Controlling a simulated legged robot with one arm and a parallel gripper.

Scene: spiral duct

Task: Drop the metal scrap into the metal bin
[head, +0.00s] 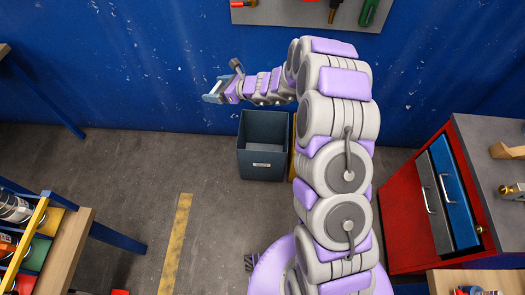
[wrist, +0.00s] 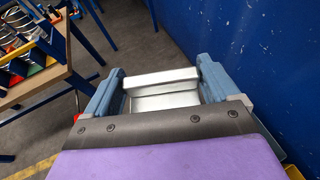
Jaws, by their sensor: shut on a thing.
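My gripper (head: 212,91) is raised at the left end of my outstretched arm, in front of the blue wall. In the wrist view its two blue fingers (wrist: 160,72) are shut on the metal scrap (wrist: 165,101), a shiny silver bent piece that spans the gap between them. In the head view the scrap is too small to make out clearly. A dark grey open bin (head: 241,157) with a small white label stands on the floor against the wall, below and right of my gripper. The label is too small to read. The bin looks empty.
A yellow bin (head: 292,160) is mostly hidden behind my arm, right of the grey bin. A red cabinet (head: 408,222) stands at right, a wooden bench (head: 68,250) at lower left. The floor left of the grey bin is clear.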

